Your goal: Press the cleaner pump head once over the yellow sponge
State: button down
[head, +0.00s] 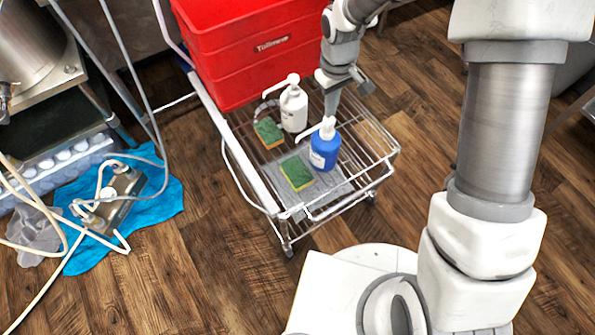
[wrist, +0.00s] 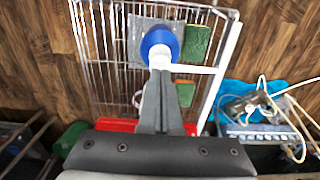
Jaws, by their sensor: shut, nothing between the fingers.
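A blue bottle (head: 325,153) with a white pump head (head: 327,128) stands upright on the wire cart. Its nozzle points left. The bottle (wrist: 165,34) also shows in the wrist view. A sponge with green top and yellow edge (head: 297,172) lies left and in front of it, not directly under the nozzle tip. A second sponge, green with an orange edge (head: 268,132), lies further back. A white pump bottle (head: 293,108) stands beside that one. My gripper (head: 330,112) is shut and empty, pointing down just at the blue bottle's pump head; whether it touches, I cannot tell.
A red crate (head: 250,50) stands on the back of the cart. A grey mat (head: 325,187) lies under the front sponge. The cart's wire rim (head: 375,178) surrounds the shelf. A blue cloth (head: 150,205) with hoses lies on the floor at left.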

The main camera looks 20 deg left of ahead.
jog(key=shift+f, duration=0.2)
jog(key=shift+f+b, duration=1.25)
jog(key=shift+f, duration=0.4)
jog(key=shift+r, duration=0.1)
jog(key=shift+r+p, duration=1.45)
jog(key=shift+r, duration=0.3)
notch_tip(320, 180, up, 6)
jog(key=p, duration=0.4)
jog(key=shift+p, duration=0.35)
